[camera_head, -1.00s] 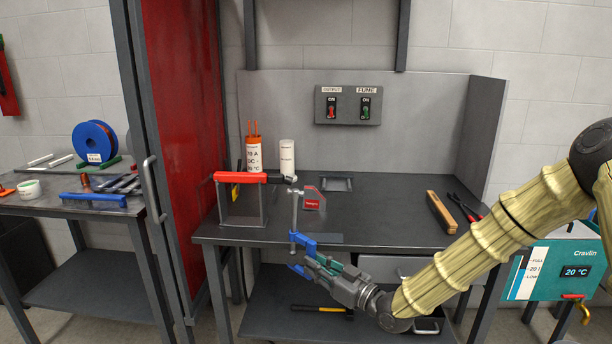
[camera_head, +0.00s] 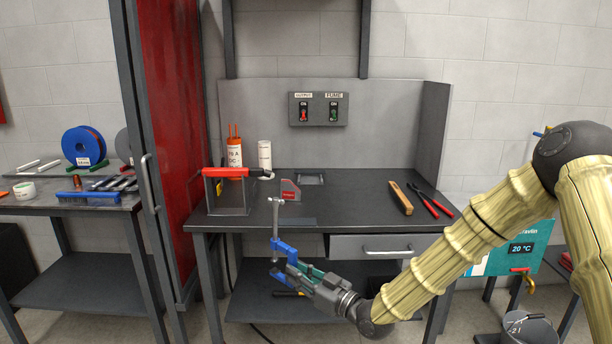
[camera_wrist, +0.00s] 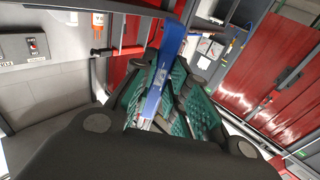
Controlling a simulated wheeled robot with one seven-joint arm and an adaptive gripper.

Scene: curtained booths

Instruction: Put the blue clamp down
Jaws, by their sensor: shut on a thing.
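The blue clamp (camera_head: 283,249) has a blue body and a grey metal bar with a sliding handle that points up. My gripper (camera_head: 290,272) is shut on its blue part and holds it in front of the workbench's front edge, with the bar rising past the tabletop. In the wrist view the blue clamp (camera_wrist: 166,70) stands between the green-padded fingers of my gripper (camera_wrist: 165,100). The dark workbench (camera_head: 350,211) lies behind the clamp. Whether the bar touches its edge I cannot tell.
A red-handled clamp (camera_head: 226,172) on a grey frame, a red-grey block (camera_head: 290,190), a wooden-handled brush (camera_head: 401,198) and red pliers (camera_head: 431,201) lie on the bench. The front middle and right of the top are clear. A side table (camera_head: 70,204) stands left of the red curtain (camera_head: 172,120).

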